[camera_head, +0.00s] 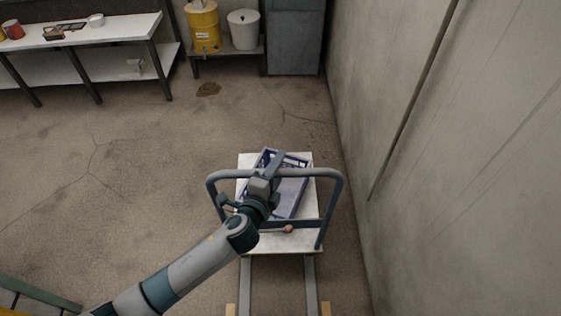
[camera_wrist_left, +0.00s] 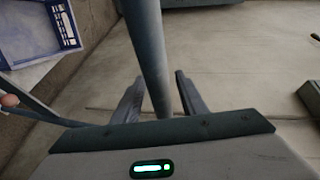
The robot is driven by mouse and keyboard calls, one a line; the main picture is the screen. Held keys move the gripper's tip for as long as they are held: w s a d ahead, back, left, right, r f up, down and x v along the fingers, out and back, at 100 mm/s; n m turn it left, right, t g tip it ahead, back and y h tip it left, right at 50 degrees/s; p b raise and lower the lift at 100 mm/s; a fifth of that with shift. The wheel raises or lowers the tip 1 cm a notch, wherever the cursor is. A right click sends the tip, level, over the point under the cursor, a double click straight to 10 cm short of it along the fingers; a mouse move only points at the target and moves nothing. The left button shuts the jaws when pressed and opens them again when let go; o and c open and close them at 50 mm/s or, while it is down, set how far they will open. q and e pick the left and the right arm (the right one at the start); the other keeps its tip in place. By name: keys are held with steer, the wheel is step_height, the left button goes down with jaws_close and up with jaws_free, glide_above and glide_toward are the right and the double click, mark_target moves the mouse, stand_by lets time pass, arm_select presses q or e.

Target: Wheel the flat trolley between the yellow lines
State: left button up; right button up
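The flat trolley (camera_head: 300,242) has a white deck and a blue-grey tube handle. It stands below me, close to the right wall. A blue crate (camera_head: 290,200) lies on its deck, slightly turned. My left gripper (camera_head: 272,174) is at the middle of the handle's top bar. In the left wrist view the bar (camera_wrist_left: 150,50) passes between the two fingers (camera_wrist_left: 160,90), and a gap shows beside it, so the gripper looks open around the bar. My right gripper is not in view.
The wall (camera_head: 430,150) runs along the right. A workbench (camera_head: 90,32), a yellow drum (camera_head: 204,28) and a blue-grey cabinet (camera_head: 295,40) stand at the back.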

arm_select(q)
steer(key=shift+w+d+f, duration=0.1)
steer(key=shift+w+d, duration=0.2)
steer(key=shift+w, duration=0.25)
jaws_close()
steer(key=shift+f, duration=0.1)
stand_by(1.1)
